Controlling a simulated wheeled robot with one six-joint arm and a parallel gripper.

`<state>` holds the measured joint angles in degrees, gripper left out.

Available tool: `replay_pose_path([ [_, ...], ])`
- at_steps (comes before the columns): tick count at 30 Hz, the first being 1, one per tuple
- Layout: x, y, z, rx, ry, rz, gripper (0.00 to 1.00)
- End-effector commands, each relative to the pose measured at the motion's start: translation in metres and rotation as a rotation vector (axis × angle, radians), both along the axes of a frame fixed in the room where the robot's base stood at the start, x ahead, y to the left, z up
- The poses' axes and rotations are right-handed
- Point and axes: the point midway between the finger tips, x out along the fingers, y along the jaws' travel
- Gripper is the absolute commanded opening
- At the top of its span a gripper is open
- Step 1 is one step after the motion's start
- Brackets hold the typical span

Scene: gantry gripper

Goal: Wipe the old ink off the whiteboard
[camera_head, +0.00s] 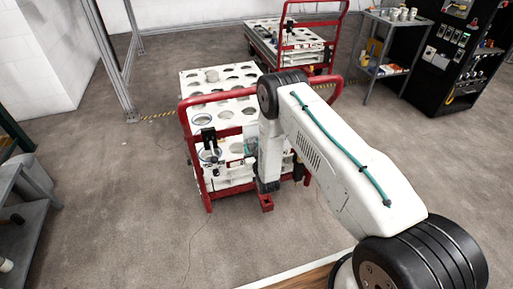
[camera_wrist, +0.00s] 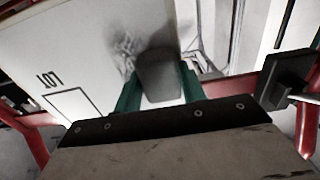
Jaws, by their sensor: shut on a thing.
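The whiteboard (camera_wrist: 60,45) fills the left and middle of the wrist view, tilted in the picture. It bears printed "LOT" lettering and a black rectangle outline. A grey ink smudge (camera_wrist: 124,45) shows on it near the top. My gripper (camera_wrist: 160,88) has green fingers shut on a grey block-shaped eraser (camera_wrist: 162,75). The eraser lies over the board just right of the smudge, its dark far end towards the top. I cannot tell whether it touches the board. In the head view my arm hides most of the gripper and the board.
A red-framed cart (camera_head: 208,187) with a white top full of round holes stands before me. Red cart tubing (camera_wrist: 38,150) shows beside the board. A second red cart (camera_head: 325,68) and a grey shelf (camera_head: 385,70) stand behind. The floor to the left is mostly clear.

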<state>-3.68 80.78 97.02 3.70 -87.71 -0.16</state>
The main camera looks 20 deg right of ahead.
Motion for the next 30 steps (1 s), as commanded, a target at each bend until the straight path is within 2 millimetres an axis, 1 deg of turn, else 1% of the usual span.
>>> replay_pose_path([
  [9, 0.000, 0.001, 0.017, 0.000, -0.004, 0.001, 0.22],
  [12, -0.001, -0.001, 0.018, 0.000, -0.003, 0.000, 0.22],
  [17, 0.000, -0.011, 0.018, 0.000, -0.003, -0.002, 0.22],
  [22, 0.002, -0.026, 0.018, 0.000, -0.003, -0.002, 0.22],
  [30, 0.003, -0.038, 0.018, 0.000, -0.005, -0.004, 0.22],
])
